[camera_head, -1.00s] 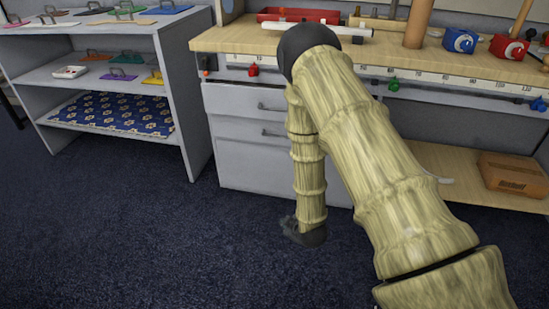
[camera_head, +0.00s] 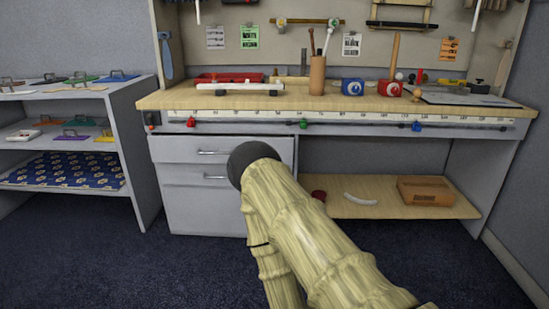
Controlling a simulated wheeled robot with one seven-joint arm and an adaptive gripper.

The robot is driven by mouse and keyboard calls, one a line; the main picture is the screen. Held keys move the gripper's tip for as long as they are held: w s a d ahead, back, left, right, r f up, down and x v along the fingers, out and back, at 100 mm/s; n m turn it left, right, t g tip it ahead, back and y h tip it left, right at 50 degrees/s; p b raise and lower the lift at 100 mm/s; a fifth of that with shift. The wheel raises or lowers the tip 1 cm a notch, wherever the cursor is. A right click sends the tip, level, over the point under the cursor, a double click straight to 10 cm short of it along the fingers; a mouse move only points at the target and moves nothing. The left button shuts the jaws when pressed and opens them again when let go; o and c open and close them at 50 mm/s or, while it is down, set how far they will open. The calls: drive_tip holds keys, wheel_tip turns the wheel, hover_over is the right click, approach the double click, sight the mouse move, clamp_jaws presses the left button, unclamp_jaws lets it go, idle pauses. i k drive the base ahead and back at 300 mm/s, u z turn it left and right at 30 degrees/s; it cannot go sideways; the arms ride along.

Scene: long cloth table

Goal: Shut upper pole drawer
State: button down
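The upper drawer (camera_head: 179,150) is a grey front with a silver bar handle (camera_head: 213,153), under the left part of the workbench top. Its front looks wider than the lower drawer and seems to stand out a little from it; how far is hard to tell. The lower drawer (camera_head: 195,205) has a similar bar handle, partly hidden by my arm. My arm's dark joint and tan links cross in front of the drawers' right side. My gripper is out of the picture, below the bottom edge.
The wooden bench top (camera_head: 165,99) holds a red tray (camera_head: 228,77), a pole holder (camera_head: 317,76) and blue and red vises. A low shelf (camera_head: 345,210) at right carries a brown box (camera_head: 425,191). A grey shelf unit (camera_head: 137,150) stands at left. Carpet (camera_head: 120,265) in front is clear.

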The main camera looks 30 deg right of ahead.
sight(215, 149)
drive_tip(key=u, duration=0.3)
drive_tip(key=k, duration=0.25)
drive_tip(key=z, duration=1.4)
drive_tip(key=i, duration=1.15)
drive_tip(key=u, duration=0.5)
